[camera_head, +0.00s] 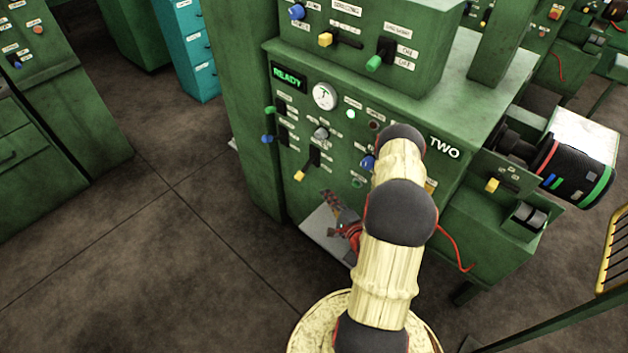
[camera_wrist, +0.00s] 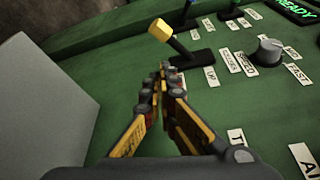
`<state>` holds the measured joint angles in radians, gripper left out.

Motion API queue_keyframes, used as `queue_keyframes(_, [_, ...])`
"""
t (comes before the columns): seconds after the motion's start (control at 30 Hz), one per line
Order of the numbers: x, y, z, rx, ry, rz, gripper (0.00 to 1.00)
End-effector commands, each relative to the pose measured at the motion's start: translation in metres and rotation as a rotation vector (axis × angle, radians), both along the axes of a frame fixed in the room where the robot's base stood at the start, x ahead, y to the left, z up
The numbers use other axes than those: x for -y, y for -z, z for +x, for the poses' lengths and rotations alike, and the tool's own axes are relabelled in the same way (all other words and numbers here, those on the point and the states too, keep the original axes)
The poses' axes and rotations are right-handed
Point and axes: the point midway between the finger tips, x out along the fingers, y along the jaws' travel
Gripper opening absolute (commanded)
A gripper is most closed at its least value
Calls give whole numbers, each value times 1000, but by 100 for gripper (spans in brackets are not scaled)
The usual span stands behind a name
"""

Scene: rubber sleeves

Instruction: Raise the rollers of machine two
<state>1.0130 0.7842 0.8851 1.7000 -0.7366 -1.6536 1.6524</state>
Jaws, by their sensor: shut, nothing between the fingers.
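Machine two (camera_head: 460,115) is a green cabinet with the word TWO on its front. On its panel a yellow-tipped lever (camera_head: 300,176) angles down and left from its black slot. In the wrist view the yellow lever (camera_wrist: 160,30) stands out from the panel beside labels that seem to read ROLLERS and UP (camera_wrist: 210,76). My gripper (camera_wrist: 165,72) is shut and empty, its tips just short of the lever and apart from it, as far as I can tell. In the head view my gripper (camera_head: 328,196) is below the lever, partly hidden by my arm.
A blue-tipped lever (camera_head: 267,138) and a grey speed knob (camera_wrist: 270,50) are close to the yellow lever. The green READY display (camera_head: 288,77) is lit. A grey plate (camera_head: 318,232) juts out below the panel. A striped black cylinder (camera_head: 575,172) sits at the right.

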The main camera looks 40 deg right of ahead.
Motion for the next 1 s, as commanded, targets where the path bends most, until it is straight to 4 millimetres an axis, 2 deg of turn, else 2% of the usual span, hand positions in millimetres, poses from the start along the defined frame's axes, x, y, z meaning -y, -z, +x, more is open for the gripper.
queue_keyframes(0.27, [1, 1, 8, -1, -3, -3, 0])
queue_keyframes(0.7, [20, 8, 75, 0, -3, -4, 0])
queue_keyframes(0.83, [24, 9, 88, 0, -2, -3, 0])
queue_keyframes(1.0, [26, 9, 96, -2, -2, -1, 0])
